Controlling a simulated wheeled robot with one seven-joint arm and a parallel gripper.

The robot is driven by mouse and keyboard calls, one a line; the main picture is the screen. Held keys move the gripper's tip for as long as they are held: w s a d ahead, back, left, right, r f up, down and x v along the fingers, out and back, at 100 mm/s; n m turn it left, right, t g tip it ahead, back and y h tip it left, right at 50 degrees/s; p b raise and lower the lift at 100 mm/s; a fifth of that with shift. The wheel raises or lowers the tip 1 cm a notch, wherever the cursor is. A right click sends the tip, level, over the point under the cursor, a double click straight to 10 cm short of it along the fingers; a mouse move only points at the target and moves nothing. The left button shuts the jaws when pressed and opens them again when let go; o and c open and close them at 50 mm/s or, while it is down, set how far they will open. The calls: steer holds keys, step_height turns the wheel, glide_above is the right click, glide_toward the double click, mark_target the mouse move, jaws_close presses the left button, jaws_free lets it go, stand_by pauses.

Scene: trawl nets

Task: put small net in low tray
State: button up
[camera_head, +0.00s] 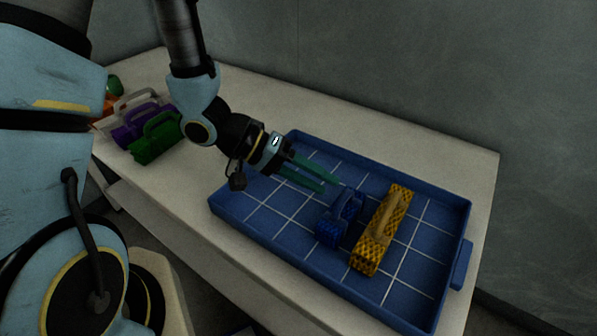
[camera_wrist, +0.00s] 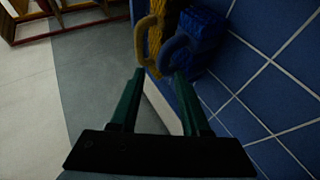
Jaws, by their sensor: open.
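The low tray (camera_head: 262,232) is blue with white grid lines and low walls; its floor also shows in the wrist view (camera_wrist: 270,95). A short blue net bundle (camera_head: 331,233) with a loop handle, the smaller of two bundles, lies in the tray near its middle. It also shows in the wrist view (camera_wrist: 203,30), its handle just beyond the right fingertip. A longer yellow net bundle (camera_head: 366,250) lies to its right, also in the wrist view (camera_wrist: 155,40). My gripper (camera_head: 332,187) is open and empty above the tray, behind and left of the blue bundle, with its green fingers (camera_wrist: 160,75) apart.
Green (camera_head: 155,138) and purple (camera_head: 130,128) handled bundles sit on the pale table (camera_head: 180,195) at the left, with orange and green things behind them. The left part of the tray is bare. A grey wall (camera_head: 420,80) stands behind the table.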

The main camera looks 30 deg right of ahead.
steer(key=shift+b+v, duration=0.3)
steer(key=shift+v, duration=2.35)
steer(key=w+a+r+n+t+y, duration=0.1)
steer(key=w+a+n+t+y, duration=0.2)
steer(key=a, duration=0.6)
steer(key=w+a+r+n+t+y, duration=0.1)
steer(key=w+a+n+t+y, duration=0.2)
steer(key=w+a, duration=0.3)
steer(key=w+a+r+n+t+y, duration=0.1)
steer(key=w+a, duration=0.4)
steer(key=a, duration=0.8)
steer(key=shift+w+r+n+t+y, duration=0.3)
steer(key=shift+n+t+y, duration=0.65)
steer(key=shift+n, duration=0.25)
steer(key=shift+o, duration=0.2)
steer(key=shift+a, duration=0.15)
